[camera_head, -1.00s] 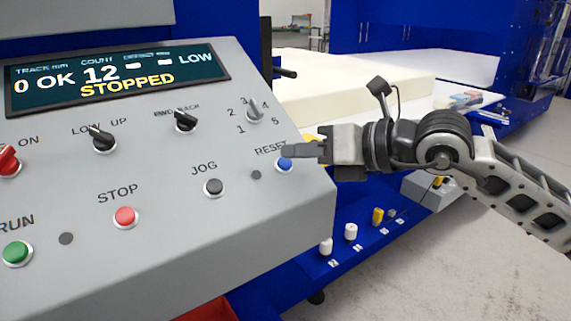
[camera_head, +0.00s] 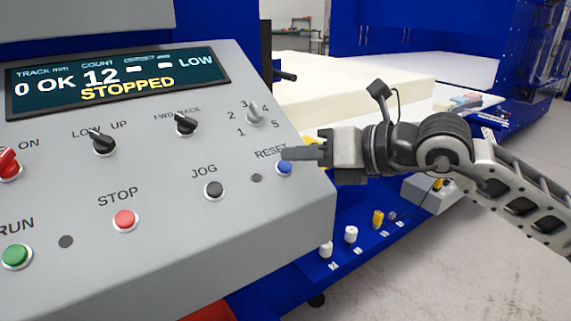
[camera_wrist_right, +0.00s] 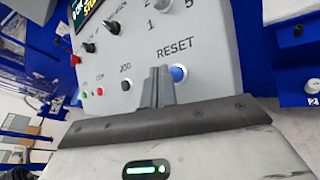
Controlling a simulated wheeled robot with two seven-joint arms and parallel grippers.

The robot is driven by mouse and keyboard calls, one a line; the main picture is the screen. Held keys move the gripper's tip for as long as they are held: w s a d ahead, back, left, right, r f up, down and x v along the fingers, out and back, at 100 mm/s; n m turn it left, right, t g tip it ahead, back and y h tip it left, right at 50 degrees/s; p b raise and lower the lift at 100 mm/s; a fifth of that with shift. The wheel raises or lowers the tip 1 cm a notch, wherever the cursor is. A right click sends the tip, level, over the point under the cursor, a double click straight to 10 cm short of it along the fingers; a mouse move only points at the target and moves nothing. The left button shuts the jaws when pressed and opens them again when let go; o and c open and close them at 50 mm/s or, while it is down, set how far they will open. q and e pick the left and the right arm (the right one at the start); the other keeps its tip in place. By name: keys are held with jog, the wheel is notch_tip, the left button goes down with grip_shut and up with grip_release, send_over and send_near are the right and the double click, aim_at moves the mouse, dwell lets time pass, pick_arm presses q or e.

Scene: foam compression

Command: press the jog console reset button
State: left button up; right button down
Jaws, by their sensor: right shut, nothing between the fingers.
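The grey jog console (camera_head: 150,240) fills the left of the head view, and its display (camera_head: 118,79) reads STOPPED. The blue reset button (camera_head: 285,168) is at the console's right edge under the label RESET. My right gripper (camera_head: 288,154) is shut and empty, its fingertips just above the button in the head view. In the right wrist view the blue button (camera_wrist_right: 178,73) shows just right of the shut fingers (camera_wrist_right: 157,80). I cannot tell whether the fingertips touch the console. My left gripper is out of view.
The black jog button (camera_head: 214,190), red stop button (camera_head: 125,219) and green run button (camera_head: 16,255) sit left of the reset button. Black selector knobs (camera_head: 186,123) stand above. Large pale foam slabs (camera_head: 355,95) lie behind, and a blue ledge with white knobs (camera_head: 350,234) is below right.

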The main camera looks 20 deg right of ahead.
dwell(0.8)
jog(key=shift+w+a+f+b, duration=0.1)
jog(key=shift+w+f+b, duration=0.1)
jog(key=shift+f+b, duration=0.25)
jog(key=shift+w+f+b, duration=0.2)
jog(key=shift+f+b, duration=0.1)
jog(key=shift+b, duration=0.25)
dwell(0.4)
jog(key=shift+r, duration=0.1)
dwell(0.4)
jog(key=shift+s+r, duration=0.4)
jog(key=shift+r, duration=0.2)
jog(key=shift+r, duration=0.1)
jog(key=r, duration=0.1)
jog(key=s+r+p, duration=0.1)
jog(key=s+d+r, duration=0.1)
jog(key=r, duration=0.1)
jog(key=shift+s+p, duration=0.25)
jog(key=shift+p, duration=0.15)
